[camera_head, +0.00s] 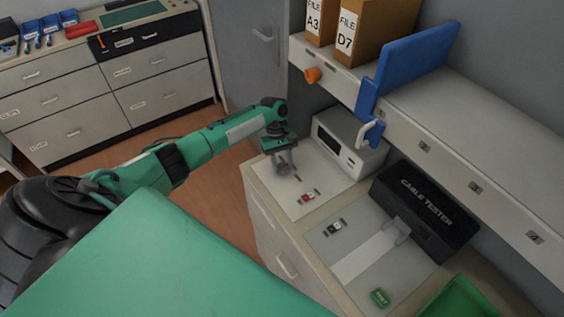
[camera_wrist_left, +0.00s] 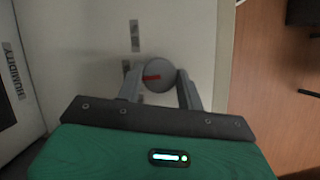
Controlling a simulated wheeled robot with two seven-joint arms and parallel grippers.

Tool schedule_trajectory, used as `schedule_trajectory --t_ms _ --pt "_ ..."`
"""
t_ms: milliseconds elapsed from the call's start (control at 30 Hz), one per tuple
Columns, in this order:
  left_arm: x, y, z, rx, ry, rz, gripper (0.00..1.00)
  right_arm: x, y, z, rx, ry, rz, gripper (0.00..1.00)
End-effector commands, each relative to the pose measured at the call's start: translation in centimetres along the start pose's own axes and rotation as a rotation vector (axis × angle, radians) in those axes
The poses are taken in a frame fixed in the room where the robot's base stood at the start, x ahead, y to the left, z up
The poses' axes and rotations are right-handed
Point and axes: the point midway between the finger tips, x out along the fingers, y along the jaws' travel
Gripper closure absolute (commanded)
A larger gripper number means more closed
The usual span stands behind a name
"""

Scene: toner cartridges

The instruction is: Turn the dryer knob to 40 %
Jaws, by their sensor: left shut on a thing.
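The dryer knob (camera_wrist_left: 158,76) is a round grey knob with a red pointer mark in the left wrist view. The red mark points left in that picture. My left gripper (camera_wrist_left: 160,84) is shut on the knob, with one finger on each side of it. In the head view the left gripper (camera_head: 286,168) reaches down to the light panel beside a white box with a dark display (camera_head: 350,146), and hides the knob there. A dark display edge and the word HUMIDITY show at the left of the wrist view. My right gripper is not in view.
A black cable tester (camera_head: 424,212) stands right of the white box. A blue bracket (camera_head: 408,70) and file boxes (camera_head: 376,30) sit on the shelf above. A green tray (camera_head: 462,300) is at the lower right. Brown floor lies left of the counter.

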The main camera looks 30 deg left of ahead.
Motion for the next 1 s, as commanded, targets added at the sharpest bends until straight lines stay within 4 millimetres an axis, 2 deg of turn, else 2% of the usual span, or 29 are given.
schedule_trajectory --t_ms 667,700,767,1000 --pt "0.11 0.02 0.03 0.052 -0.001 -0.023 0.85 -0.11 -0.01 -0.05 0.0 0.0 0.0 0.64" --pt "0.12 0.02 0.03 0.052 -0.001 -0.023 0.55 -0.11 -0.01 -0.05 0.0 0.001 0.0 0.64" --pt "0.11 0.02 0.02 0.052 -0.001 -0.023 0.43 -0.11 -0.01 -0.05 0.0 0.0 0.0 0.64" --pt "0.04 0.03 0.0 0.051 0.0 -0.022 0.41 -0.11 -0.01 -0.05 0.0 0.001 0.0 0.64"
